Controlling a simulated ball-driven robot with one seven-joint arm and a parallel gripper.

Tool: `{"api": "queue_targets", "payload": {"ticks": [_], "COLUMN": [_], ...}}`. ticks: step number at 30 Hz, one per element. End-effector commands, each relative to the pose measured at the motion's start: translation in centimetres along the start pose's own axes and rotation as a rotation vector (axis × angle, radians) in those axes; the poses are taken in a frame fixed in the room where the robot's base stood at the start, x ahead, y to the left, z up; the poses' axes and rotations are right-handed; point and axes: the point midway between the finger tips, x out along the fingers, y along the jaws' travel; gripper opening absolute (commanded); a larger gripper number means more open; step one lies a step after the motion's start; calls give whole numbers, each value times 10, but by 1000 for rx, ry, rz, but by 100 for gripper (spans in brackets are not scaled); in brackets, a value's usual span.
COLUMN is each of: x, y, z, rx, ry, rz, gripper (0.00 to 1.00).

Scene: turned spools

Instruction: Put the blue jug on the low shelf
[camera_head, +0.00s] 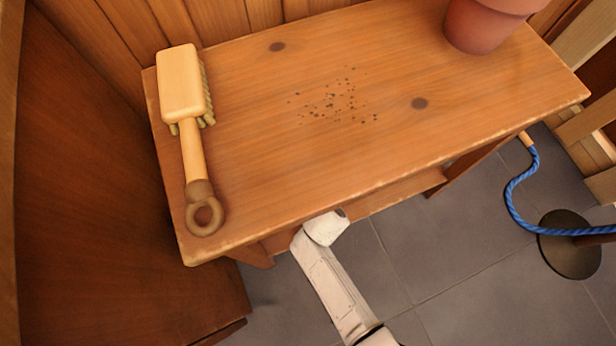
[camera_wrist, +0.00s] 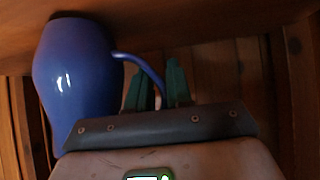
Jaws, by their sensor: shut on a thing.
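The blue jug (camera_wrist: 75,75) shows in the wrist view at upper left, upright in that picture, with its handle (camera_wrist: 135,62) reaching right. My gripper (camera_wrist: 158,76) has green fingers, shut on the handle. The jug's lower part is hidden behind the gripper's dark mount, so I cannot tell whether it touches a surface below. In the head view my arm reaches under the front edge of the wooden bench (camera_head: 240,100); the gripper and jug are hidden there. The low shelf (camera_head: 400,190) shows as a strip beneath the bench top.
A wooden brush (camera_head: 182,85) lies on the bench's left side, and a terracotta pot (camera_head: 485,25) stands at the back right. Dark crumbs are scattered mid-bench. A brown panel (camera_head: 100,190) stands left. A blue rope (camera_head: 520,205) hangs by a dark round base (camera_head: 568,255) at right.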

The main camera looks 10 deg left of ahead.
Motion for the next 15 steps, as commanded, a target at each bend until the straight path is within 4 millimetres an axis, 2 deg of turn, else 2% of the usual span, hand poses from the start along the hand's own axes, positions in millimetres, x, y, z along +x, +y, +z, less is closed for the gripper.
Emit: {"api": "queue_targets", "payload": {"ticks": [13,14,15], "x": [5,4,4], "y": [0,0,0], "z": [5,5,4], "rx": [-1,0,0], "ry": [4,2,2], "rz": [0,0,0], "gripper": [0,23,27]}}
